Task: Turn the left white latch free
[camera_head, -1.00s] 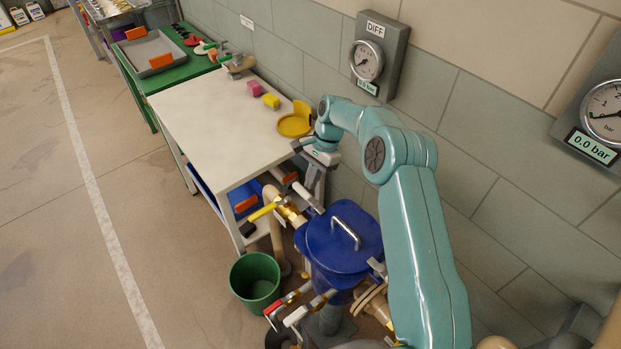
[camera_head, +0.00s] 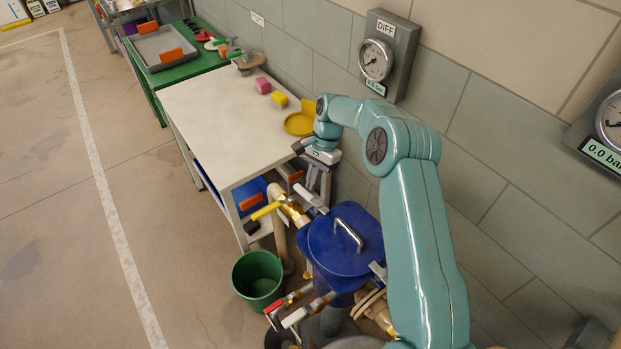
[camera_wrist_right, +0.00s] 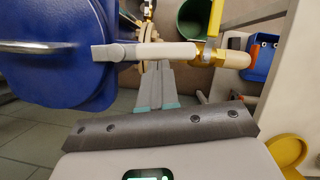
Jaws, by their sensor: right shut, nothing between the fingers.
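The white latch (camera_head: 308,194) is at the upper left edge of the blue lid (camera_head: 330,250), beside the brass fitting with the yellow lever. In the right wrist view, the white latch (camera_wrist_right: 168,52) lies level across the picture, its grey flat end over the rim of the blue lid (camera_wrist_right: 55,75). My right gripper (camera_head: 322,198) points down at the latch. In the wrist view, its fingers (camera_wrist_right: 157,66) are together and empty, with their tips at the latch's lower edge. I cannot tell whether they touch it. My left gripper is not in view.
A yellow lever (camera_head: 266,211) stands out left of the latch. A second latch (camera_head: 378,271) is at the lid's right. A green bucket (camera_head: 257,279) stands on the floor. The white table (camera_head: 225,115) is behind, and the wall gauge (camera_head: 376,60) is above.

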